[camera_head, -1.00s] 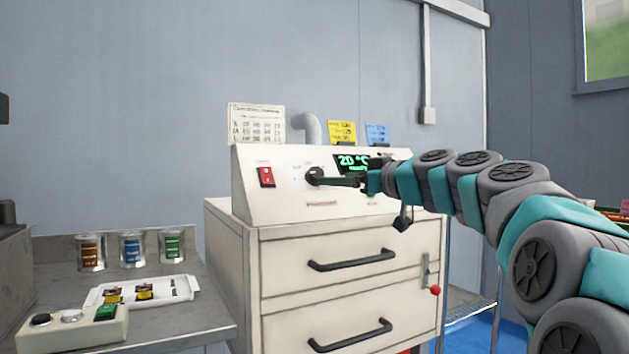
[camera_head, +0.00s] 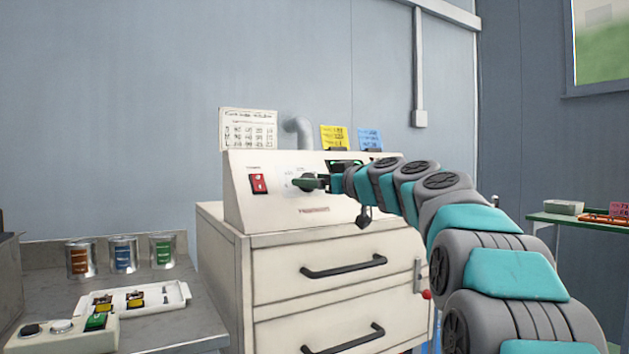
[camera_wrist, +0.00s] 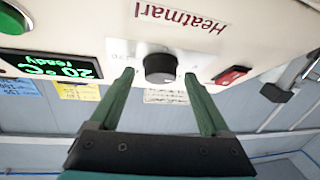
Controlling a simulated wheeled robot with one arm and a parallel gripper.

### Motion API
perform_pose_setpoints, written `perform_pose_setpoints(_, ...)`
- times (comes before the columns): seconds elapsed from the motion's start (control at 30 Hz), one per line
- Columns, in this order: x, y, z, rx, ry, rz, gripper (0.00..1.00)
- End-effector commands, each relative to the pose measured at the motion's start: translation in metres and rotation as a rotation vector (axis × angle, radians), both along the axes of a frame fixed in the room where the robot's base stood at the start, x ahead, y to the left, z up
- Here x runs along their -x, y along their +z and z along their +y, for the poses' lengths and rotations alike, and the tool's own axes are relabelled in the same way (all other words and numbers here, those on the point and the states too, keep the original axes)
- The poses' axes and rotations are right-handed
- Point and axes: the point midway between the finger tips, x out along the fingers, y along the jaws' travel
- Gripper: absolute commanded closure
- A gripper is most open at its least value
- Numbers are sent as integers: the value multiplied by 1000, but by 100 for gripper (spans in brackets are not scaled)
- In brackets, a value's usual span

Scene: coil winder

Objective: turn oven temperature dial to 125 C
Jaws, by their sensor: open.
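The oven's control panel (camera_head: 285,209) is cream and slanted, on top of a drawer cabinet. Its black temperature dial (camera_wrist: 160,69) sits on a pale plate in the wrist view, upside down there. My gripper (camera_wrist: 159,74) is open, with one green finger on each side of the dial and a gap visible on both sides. In the head view my gripper (camera_head: 317,182) is at the panel and partly covers the dial (camera_head: 303,182). The green display (camera_wrist: 50,66) reads 20 °C ready. The dial's scale marks are too small to read.
A red switch (camera_head: 258,184) is left of the dial. A printed chart (camera_head: 248,129), a yellow note (camera_head: 334,137) and a blue note (camera_head: 370,139) stand above the panel. Cans, a white tray (camera_head: 180,291) and a button box (camera_head: 62,334) are on the left bench.

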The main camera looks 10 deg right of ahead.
Motion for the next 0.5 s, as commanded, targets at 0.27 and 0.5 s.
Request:
perform_pose_setpoints(0.27,0,0,0,0,0,1,46)
perform_pose_setpoints(0.5,0,0,0,0,0,1,73)
